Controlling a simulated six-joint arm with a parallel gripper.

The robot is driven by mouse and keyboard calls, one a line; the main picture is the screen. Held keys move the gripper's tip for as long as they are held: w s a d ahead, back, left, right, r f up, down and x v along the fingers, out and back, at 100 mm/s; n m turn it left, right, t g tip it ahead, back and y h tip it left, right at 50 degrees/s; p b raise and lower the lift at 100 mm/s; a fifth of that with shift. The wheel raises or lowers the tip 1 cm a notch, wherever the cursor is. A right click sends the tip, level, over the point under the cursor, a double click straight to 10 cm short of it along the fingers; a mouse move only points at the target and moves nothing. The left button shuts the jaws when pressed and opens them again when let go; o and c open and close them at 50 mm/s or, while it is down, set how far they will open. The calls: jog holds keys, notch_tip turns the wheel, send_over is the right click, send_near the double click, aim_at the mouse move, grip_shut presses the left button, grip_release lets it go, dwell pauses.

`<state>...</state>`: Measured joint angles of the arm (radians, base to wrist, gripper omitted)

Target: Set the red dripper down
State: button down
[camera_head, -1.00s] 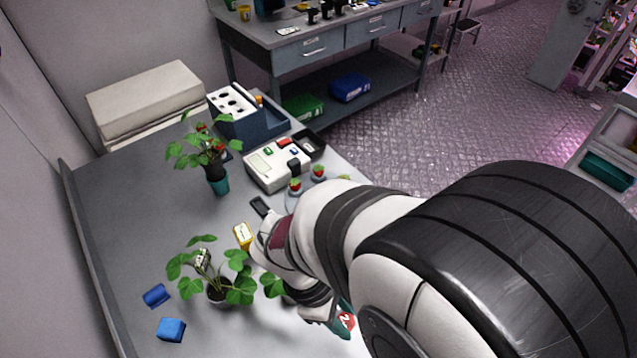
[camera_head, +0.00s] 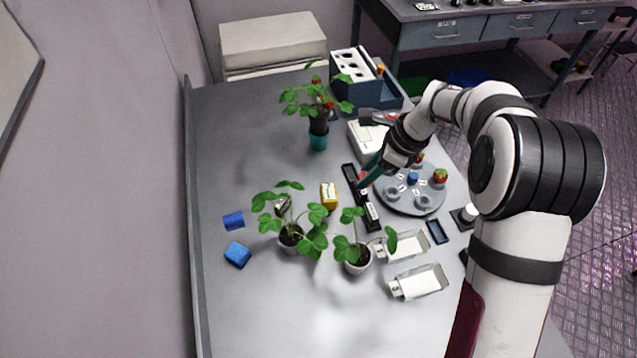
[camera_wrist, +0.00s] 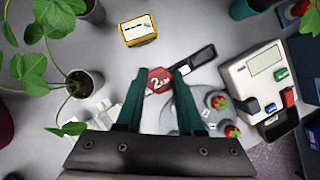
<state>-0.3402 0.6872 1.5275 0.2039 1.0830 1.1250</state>
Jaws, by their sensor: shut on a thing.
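The red dripper (camera_wrist: 159,80) is an octagonal disc with a white "2" and smaller print on its face. My gripper (camera_wrist: 158,84) is shut on it, with its two teal fingers either side. In the head view a bit of the red dripper (camera_head: 363,179) shows at the tips of my gripper (camera_head: 366,178). It is over or beside a long black strip holder (camera_head: 349,171) with pale pieces at its near end. I cannot tell whether the dripper touches the strip or the table.
A grey round tray (camera_head: 411,206) with cups and strawberries stands right of the strip. A yellow meter (camera_head: 329,195) and potted plants (camera_head: 290,238) stand left and in front. A white device (camera_head: 366,136) is behind. Blue blocks (camera_head: 237,254) lie left; the far-left tabletop is clear.

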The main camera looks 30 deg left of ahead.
jog(key=a+f+m, duration=0.1)
jog(key=a+f, duration=0.1)
jog(key=a, duration=0.2)
jog(key=w+a+f+m+t, duration=0.1)
jog(key=a+f, duration=0.1)
jog(key=a, duration=0.2)
jog(key=a+f+m, duration=0.1)
jog(key=a+f, duration=0.1)
jog(key=a, duration=0.2)
jog(key=shift+w+a+f+m, duration=0.2)
jog(key=shift+f+m, duration=0.1)
jog(key=shift+f, duration=1.85)
jog(key=shift+f, duration=0.1)
jog(key=c, duration=0.5)
grip_release()
